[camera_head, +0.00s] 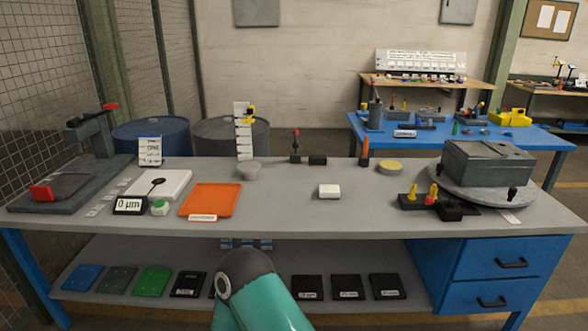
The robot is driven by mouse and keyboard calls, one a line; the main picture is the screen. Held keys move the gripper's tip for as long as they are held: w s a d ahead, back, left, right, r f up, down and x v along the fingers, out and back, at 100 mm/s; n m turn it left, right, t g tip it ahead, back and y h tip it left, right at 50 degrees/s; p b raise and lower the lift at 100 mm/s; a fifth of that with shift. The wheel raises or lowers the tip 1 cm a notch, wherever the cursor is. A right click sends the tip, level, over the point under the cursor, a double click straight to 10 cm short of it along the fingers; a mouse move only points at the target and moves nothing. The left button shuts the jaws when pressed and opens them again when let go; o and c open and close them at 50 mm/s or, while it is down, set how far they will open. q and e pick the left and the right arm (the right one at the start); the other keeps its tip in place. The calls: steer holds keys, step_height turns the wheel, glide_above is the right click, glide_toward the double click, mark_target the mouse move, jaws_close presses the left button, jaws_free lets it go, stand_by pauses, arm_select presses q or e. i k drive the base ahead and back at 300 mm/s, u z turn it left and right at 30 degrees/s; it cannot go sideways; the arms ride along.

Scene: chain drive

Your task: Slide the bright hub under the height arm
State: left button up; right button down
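A height gauge with a white graduated column (243,140) and a yellow slider (250,114) stands at the back of the grey bench, left of centre. A pale grey round piece (249,170), which looks like the hub, sits on the bench just in front of the column. From here I cannot tell whether any of it lies under the gauge's arm. Neither of my grippers is in view; only a teal link of my own arm shows at the bottom centre.
An orange tray (211,200), a white scale (160,184) and a 0 µm display (130,205) lie left. A white block (329,191) is right of centre. A dark box on a turntable (465,190) stands at the right. Bench surface between tray and block is clear.

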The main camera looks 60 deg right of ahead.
mark_target(249, 168)
steer(key=u, duration=0.4)
steer(key=i, duration=0.15)
steer(key=z, duration=1.25)
steer(key=k, duration=0.45)
steer(key=z, duration=0.45)
steer(key=i, duration=1.4)
steer(key=u, duration=0.45)
